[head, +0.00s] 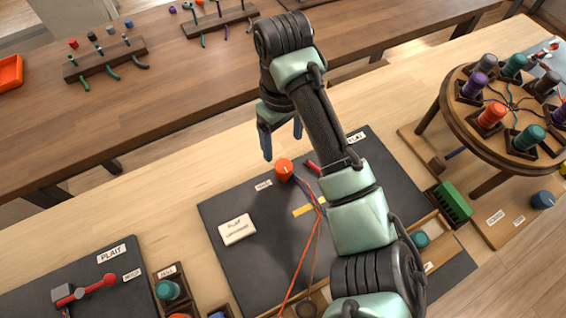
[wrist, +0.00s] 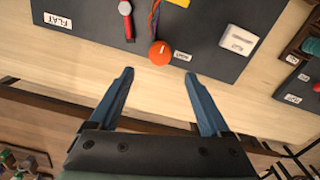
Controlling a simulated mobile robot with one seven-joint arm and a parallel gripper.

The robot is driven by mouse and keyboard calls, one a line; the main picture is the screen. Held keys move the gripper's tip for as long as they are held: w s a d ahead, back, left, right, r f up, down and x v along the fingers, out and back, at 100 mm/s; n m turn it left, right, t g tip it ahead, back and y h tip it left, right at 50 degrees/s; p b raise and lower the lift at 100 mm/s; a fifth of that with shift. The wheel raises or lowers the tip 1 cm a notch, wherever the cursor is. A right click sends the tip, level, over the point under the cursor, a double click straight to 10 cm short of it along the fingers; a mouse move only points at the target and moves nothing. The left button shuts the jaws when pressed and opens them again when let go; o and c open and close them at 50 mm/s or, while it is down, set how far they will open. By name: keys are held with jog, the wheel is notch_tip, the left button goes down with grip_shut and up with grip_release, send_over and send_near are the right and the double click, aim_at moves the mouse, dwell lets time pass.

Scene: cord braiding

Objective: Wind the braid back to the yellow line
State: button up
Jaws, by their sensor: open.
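An orange knob (head: 284,169) with a pale mark on top stands at the far edge of a dark board (head: 225,262). It also shows in the wrist view (wrist: 160,53). A yellow line (head: 303,210) lies on the board just in front of it. Orange and dark cords (head: 303,255) run past the line towards the near side; my arm hides part of them, and I cannot tell where the braid ends. My gripper (head: 282,140) is open and empty, short of the knob on its far side. In the wrist view its blue fingertips (wrist: 160,75) are apart, with the knob beyond the gap.
A red-handled part (head: 314,168) lies close right of the knob. A white card (head: 237,229) lies on the board at left. A round braiding stand (head: 470,110) with coloured bobbins stands at right. A bench (head: 150,90) with peg racks runs behind, across a gap.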

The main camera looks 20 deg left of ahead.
aim_at(283, 166)
notch_tip(283, 166, down, 12)
jog(key=shift+d+r, duration=0.1)
dwell(0.4)
grip_shut()
